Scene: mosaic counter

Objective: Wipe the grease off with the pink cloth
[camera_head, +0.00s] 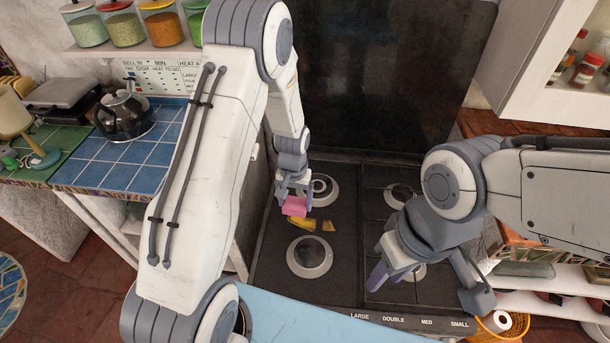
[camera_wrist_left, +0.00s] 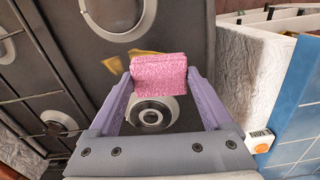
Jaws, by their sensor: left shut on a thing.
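The pink cloth (camera_head: 295,206) is a small folded block held between the fingertips of my left gripper (camera_head: 294,192), above the left side of the dark stove top (camera_head: 268,262). In the left wrist view the cloth (camera_wrist_left: 159,74) sits between the two purple fingers. Yellow-brown grease (camera_head: 304,224) lies on the stove between the two left burners, just beside and below the cloth. In the left wrist view part of the grease (camera_wrist_left: 114,65) shows at the cloth's left edge; the cloth hides some. My right gripper (camera_head: 387,277) hangs over the right burners, its finger opening unclear.
A kettle (camera_head: 124,115) stands on the blue tiled counter (camera_head: 135,165) at left. A dark panel (camera_head: 385,75) rises behind the stove. Jars (camera_head: 125,29) stand on a shelf above. A wooden counter (camera_head: 520,124) is at right.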

